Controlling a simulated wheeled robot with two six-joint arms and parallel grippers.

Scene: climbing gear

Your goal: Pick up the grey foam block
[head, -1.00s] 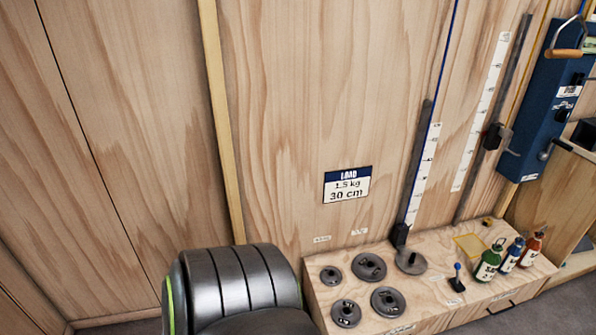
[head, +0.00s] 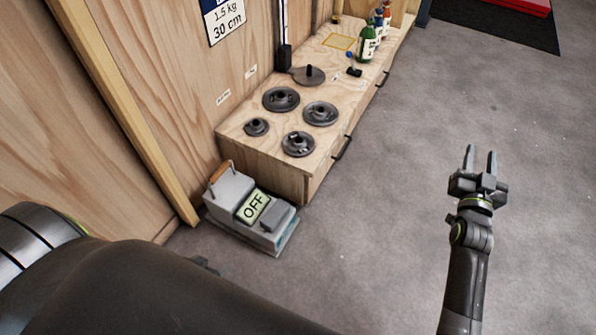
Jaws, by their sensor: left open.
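No thing here is clearly the grey foam block. A small darker grey block (head: 277,216) shows at the right end of a pale grey unit (head: 229,193) with a wooden handle and an "OFF" sign, on the floor against the bench's near end. I cannot tell if this block is foam or part of the unit. My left arm fills the lower left. Only a small dark part of my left gripper (head: 206,264) shows past it, below and left of the unit; its fingertips are hidden. My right gripper (head: 480,160) is open and empty above the floor at the right.
A wooden bench (head: 287,170) holds several dark weight discs (head: 320,113), a small lever (head: 353,66) and bottles (head: 369,43). A wooden wall with a post (head: 130,110) bounds the left. The carpet (head: 410,150) right of the bench is clear.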

